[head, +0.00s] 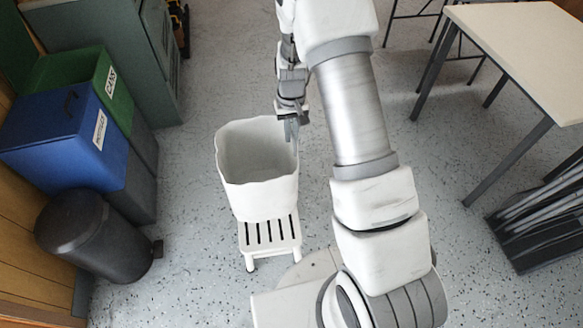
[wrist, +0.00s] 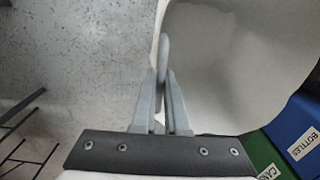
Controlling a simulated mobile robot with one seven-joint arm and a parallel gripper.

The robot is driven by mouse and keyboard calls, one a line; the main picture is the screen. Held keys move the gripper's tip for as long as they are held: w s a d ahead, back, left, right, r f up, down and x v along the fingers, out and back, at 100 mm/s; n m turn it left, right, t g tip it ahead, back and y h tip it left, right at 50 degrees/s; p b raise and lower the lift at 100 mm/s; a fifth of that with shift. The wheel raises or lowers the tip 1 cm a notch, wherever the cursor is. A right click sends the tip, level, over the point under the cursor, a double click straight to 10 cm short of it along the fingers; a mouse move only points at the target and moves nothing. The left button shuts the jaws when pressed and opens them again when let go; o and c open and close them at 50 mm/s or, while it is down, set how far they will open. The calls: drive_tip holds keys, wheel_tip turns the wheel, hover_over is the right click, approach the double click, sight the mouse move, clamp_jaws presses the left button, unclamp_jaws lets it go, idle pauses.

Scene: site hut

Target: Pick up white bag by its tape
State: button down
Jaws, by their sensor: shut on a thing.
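The white bag (head: 258,195) is open-topped, roughly upright, and stands on or just above a small white slatted stool (head: 270,233); I cannot tell if they touch. In the wrist view the bag (wrist: 228,75) fills the upper right, with its pale inside showing. My gripper (head: 291,130) is at the bag's upper right rim in the head view. In the wrist view my gripper (wrist: 163,85) has its two fingers shut on a grey tape loop (wrist: 163,50) at the bag's rim.
A blue bottles bin (head: 65,125), a green cans bin (head: 85,75) and a dark round bin (head: 85,235) stand at the left. A table (head: 525,50) stands at the upper right, above a dark rack (head: 540,225). Speckled floor lies clear around the stool.

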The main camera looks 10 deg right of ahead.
drive_tip(key=shift+r, duration=0.1)
drive_tip(key=shift+r+p, duration=3)
drive_tip(key=shift+r, duration=1.4)
